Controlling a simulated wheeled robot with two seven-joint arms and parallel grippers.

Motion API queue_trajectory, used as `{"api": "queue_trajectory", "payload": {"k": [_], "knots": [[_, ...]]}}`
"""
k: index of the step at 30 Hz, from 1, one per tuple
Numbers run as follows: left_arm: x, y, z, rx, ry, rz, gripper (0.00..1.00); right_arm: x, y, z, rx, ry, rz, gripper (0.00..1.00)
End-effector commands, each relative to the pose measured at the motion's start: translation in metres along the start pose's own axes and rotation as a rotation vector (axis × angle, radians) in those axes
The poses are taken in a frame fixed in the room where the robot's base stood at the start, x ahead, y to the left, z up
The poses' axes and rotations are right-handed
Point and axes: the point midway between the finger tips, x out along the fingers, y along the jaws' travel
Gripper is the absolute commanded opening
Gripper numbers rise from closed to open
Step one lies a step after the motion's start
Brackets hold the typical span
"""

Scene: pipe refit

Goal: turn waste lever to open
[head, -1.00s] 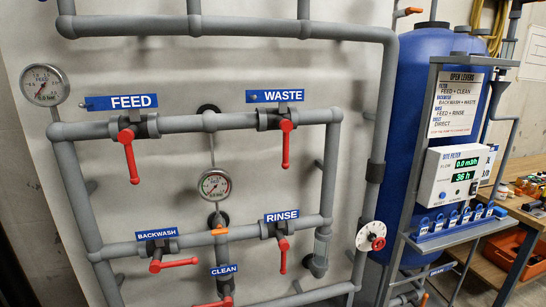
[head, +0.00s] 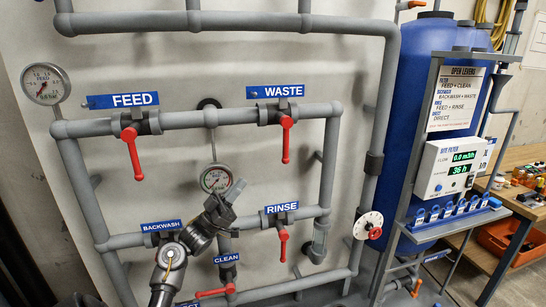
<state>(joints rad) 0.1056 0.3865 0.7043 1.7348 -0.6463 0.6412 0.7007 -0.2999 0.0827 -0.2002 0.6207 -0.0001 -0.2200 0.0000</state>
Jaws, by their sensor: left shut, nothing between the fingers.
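The waste lever (head: 286,142) is a red handle under the blue WASTE sign (head: 277,91), on a grey valve in the upper horizontal pipe. It hangs straight down, across the pipe. My left gripper (head: 236,190) is in front of the panel, below and left of the waste lever and apart from it. It is shut and empty, pointing up to the right, just under the middle gauge. My right gripper is not in view.
The feed lever (head: 133,155) and rinse lever (head: 283,243) also hang down. The clean lever (head: 215,291) points left. My left arm hides the backwash lever. The gauge (head: 216,179) is close to my gripper. A blue tank (head: 416,90) stands right.

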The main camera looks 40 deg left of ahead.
Motion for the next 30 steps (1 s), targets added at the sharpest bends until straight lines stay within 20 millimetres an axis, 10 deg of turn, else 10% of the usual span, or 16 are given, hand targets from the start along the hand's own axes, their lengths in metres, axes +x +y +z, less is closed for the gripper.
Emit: {"api": "queue_trajectory", "payload": {"k": [14,30], "knots": [[0.013,0.0,-0.002,0.0,0.002,0.0,0.0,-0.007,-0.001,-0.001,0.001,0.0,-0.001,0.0],[0.112,0.0,0.006,-0.004,0.0,-0.002,0.0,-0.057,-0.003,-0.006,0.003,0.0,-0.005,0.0]]}}
